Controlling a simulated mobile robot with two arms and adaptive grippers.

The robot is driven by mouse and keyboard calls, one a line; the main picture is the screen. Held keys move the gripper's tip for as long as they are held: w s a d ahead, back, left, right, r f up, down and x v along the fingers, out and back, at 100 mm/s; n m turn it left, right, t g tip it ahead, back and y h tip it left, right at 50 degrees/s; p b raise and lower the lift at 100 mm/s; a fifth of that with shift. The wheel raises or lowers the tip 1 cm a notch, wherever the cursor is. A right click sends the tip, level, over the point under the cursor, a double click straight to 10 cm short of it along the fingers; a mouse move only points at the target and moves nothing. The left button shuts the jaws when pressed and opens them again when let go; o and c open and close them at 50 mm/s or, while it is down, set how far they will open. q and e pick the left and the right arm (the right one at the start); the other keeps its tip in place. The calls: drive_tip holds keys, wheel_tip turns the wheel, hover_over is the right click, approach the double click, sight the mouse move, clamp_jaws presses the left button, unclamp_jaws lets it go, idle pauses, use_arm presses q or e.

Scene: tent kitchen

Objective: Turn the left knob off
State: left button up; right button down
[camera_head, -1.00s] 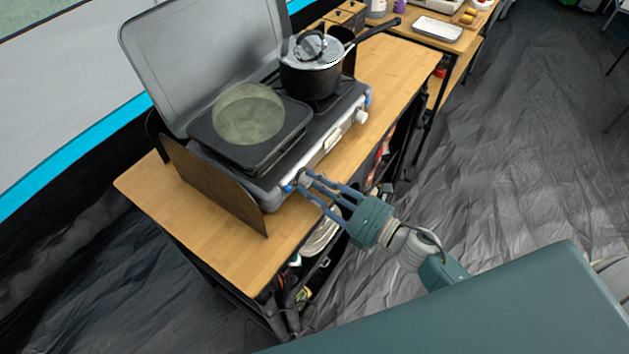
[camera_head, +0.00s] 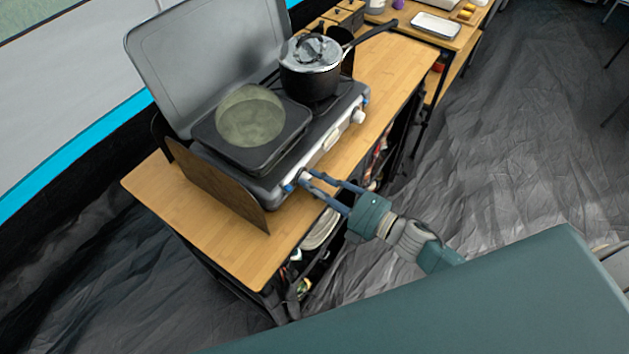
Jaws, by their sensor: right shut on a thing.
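The camping stove (camera_head: 330,140) stands on the wooden table with its grey lid raised. Its left knob (camera_head: 304,177) is on the front face at the near left corner, partly hidden by fingertips. My right gripper (camera_head: 308,180) reaches in from the lower right, and its blue fingers are shut on the left knob. The right knob (camera_head: 359,117) is white and free on the same front face. The knob's exact angle is too small to tell. My left gripper is not in view.
A black pot (camera_head: 311,72) with a lid sits on the right burner, its long handle pointing right. A square griddle pan (camera_head: 222,143) is on the left burner. A brown panel (camera_head: 214,186) stands at the stove's left. The table front (camera_head: 262,255) is bare.

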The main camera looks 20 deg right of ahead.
drive_tip(key=shift+s+a+f+m, duration=0.15)
drive_tip(key=shift+s+f+m, duration=0.05)
drive_tip(key=shift+f+m, duration=0.1)
idle(0.4)
drive_tip(key=c, duration=1.4)
unclamp_jaws()
drive_tip(key=shift+c, duration=0.2)
drive_tip(key=shift+o, duration=0.2)
drive_tip(key=shift+r, duration=0.1)
drive_tip(key=v, duration=0.8)
drive_tip(key=shift+r, duration=0.2)
